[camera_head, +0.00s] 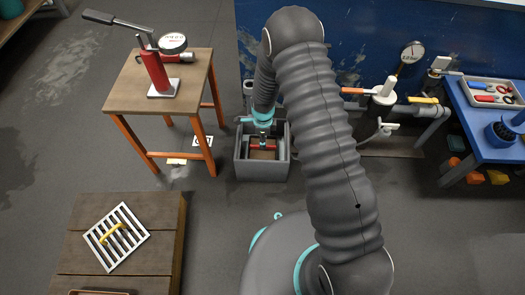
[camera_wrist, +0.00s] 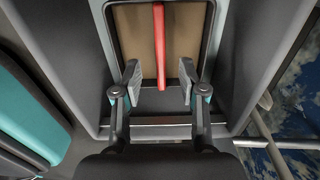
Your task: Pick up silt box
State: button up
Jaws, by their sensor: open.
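The silt box (camera_wrist: 134,42) sits inside a grey square pit box (camera_head: 240,172) on the floor. It has a light rim, brown contents and a red bar handle (camera_wrist: 159,40) across its top. The handle also shows in the head view (camera_head: 255,147). My gripper (camera_wrist: 159,82) is open, pointing down into the pit box. In the wrist view its two fingers lie left and right of the near end of the red handle, with gaps on both sides. I cannot tell whether the fingertips are level with the handle or above it.
A wooden-topped table (camera_head: 120,98) with a red hand pump (camera_head: 155,72) stands to the left. A low wooden platform (camera_head: 85,262) holds a metal grate (camera_head: 117,236). Pipes with a gauge (camera_head: 412,53) and a blue bench (camera_head: 478,122) are at the right.

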jog(key=shift+f, duration=2.65)
jog(key=shift+c, duration=0.3)
grip_shut()
